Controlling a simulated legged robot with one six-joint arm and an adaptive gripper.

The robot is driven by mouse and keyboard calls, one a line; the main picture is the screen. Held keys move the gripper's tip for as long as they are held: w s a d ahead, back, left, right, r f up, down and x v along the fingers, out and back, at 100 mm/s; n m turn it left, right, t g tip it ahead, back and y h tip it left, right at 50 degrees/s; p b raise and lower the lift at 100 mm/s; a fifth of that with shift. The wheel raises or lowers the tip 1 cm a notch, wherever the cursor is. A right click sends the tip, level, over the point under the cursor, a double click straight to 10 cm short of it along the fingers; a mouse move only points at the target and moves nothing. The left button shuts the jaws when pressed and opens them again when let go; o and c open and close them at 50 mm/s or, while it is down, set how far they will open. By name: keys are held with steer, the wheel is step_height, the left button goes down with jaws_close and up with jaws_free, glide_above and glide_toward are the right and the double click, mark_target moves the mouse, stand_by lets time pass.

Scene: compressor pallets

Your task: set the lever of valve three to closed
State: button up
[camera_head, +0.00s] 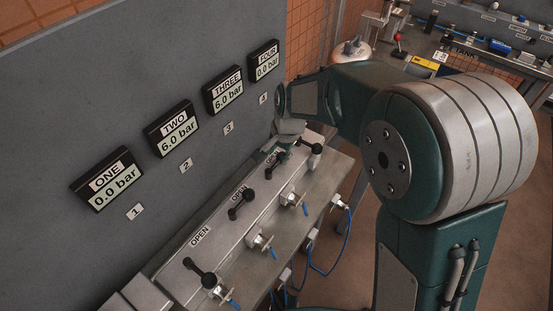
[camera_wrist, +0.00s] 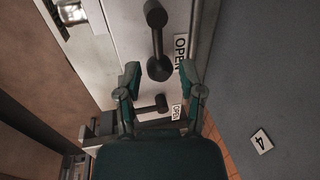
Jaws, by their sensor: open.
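Valve three's black lever (camera_head: 270,172) lies along the row of the grey valve box, near an OPEN label. The THREE display (camera_head: 225,90) reads 6.0 bar. My gripper (camera_head: 287,140) hangs over the box near this lever and partly hides it.
Valve four's lever (camera_head: 315,148) points across the box, close to my gripper. Valve two's lever (camera_head: 240,204) lies along the row; valve one's (camera_head: 200,273) is turned across. The grey panel (camera_head: 130,100) rises beside the box. Blue hoses (camera_head: 320,268) hang in front.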

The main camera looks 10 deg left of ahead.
mark_target(276, 163)
steer(key=shift+w+a+f, duration=0.1)
steer(key=shift+a+f, duration=0.1)
steer(key=shift+f, duration=1.5)
jaws_close()
